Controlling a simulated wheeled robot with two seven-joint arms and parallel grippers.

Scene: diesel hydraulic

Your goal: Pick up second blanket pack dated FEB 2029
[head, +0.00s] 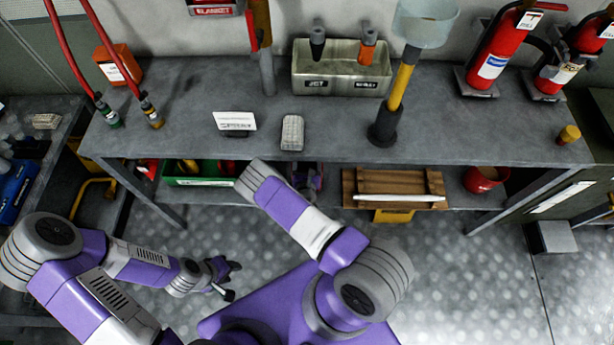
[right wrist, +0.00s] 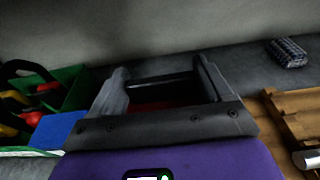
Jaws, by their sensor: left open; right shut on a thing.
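My right gripper (right wrist: 165,80) is over the lower shelf between the green crate and the wooden crate. It is shut on a dark red thing (right wrist: 155,105), mostly hidden by the fingers and wrist; I cannot tell if it is a blanket pack, and no date is legible. In the head view the bench hides this gripper. My left gripper (head: 222,280) is open and empty, low above the floor. A small pale grey ribbed pack (head: 292,132) lies on the bench top. A dark patterned pack (right wrist: 288,52) lies right of the right gripper.
The green crate (head: 205,181) with tools and the wooden crate (head: 394,186) flank the right gripper. On the bench top (head: 200,85) are a white card (head: 235,121), a metal bin (head: 340,82) and a yellow-handled tool (head: 402,85). A red BLANKET box (head: 215,8) is on the wall.

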